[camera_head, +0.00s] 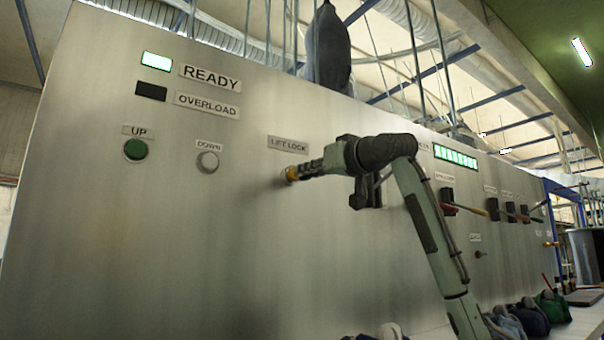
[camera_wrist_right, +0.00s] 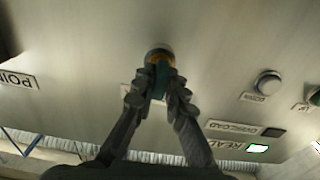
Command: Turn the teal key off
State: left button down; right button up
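The teal key (camera_wrist_right: 159,80) sits in a brass-coloured lock (camera_wrist_right: 158,55) on the steel panel, under the LIFT LOCK label (camera_head: 288,144). In the head view the lock's yellow collar (camera_head: 291,174) shows at my fingertips, and the key itself is hidden by the fingers. My right gripper (camera_head: 305,171) reaches in from the right; in the wrist view its two fingers (camera_wrist_right: 160,86) close on the key from both sides. The key's exact angle is hard to tell. My left gripper is in neither view.
The panel (camera_head: 200,250) carries a lit READY lamp (camera_head: 156,61), a dark OVERLOAD lamp (camera_head: 151,91), a green UP button (camera_head: 136,149) and a white DOWN button (camera_head: 208,161). Levers (camera_head: 464,209) stick out at right. Bags (camera_head: 552,306) lie along the panel's foot.

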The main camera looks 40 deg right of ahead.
jog(key=shift+r+n+p, duration=0.15)
jog(key=shift+n+p, duration=0.65)
jog(key=shift+n, duration=0.1)
grip_shut()
jog(key=shift+n+p, duration=0.45)
jog(key=shift+n, duration=0.55)
jog(key=shift+n+p, duration=0.9)
jog(key=shift+n, duration=0.2)
jog(key=shift+n+p, duration=0.4)
jog(key=shift+n, duration=0.4)
